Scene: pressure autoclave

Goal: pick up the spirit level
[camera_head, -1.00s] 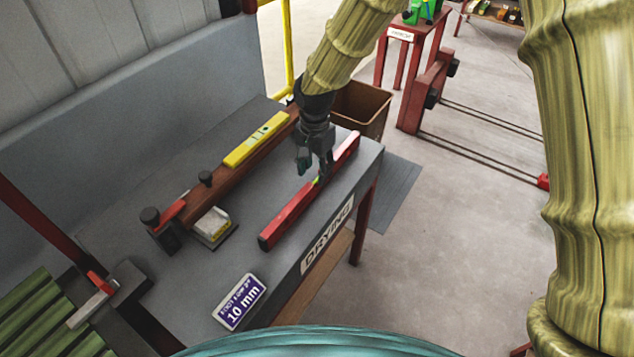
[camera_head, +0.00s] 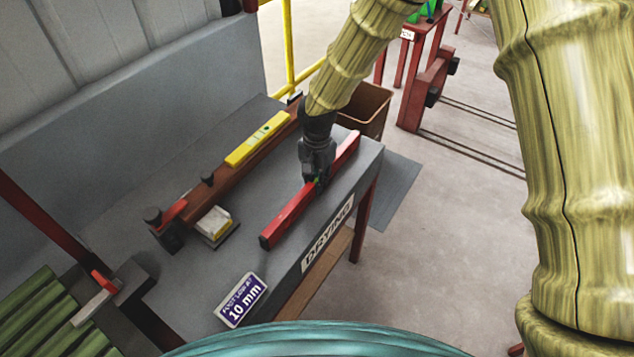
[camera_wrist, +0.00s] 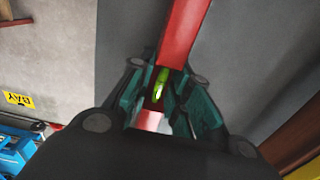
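A long red spirit level (camera_head: 290,217) with a green vial lies along the front part of the grey table. It also shows in the wrist view (camera_wrist: 187,30), with its green vial (camera_wrist: 161,82) between my fingers. My gripper (camera_head: 318,178) is down over the level, a little beyond its middle in the head view. In the wrist view, the teal fingers of my gripper (camera_wrist: 165,95) stand apart, one on each side of the level. They look open; contact with its sides is not clear. My gripper hides a short stretch of the level.
A yellow level-like bar (camera_head: 257,139) lies on a brown beam (camera_head: 230,174) behind the red level. A "10 mm" sign (camera_head: 241,300) stands near the table's (camera_head: 160,293) front left. A brown bin (camera_head: 367,108) is beyond the far end.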

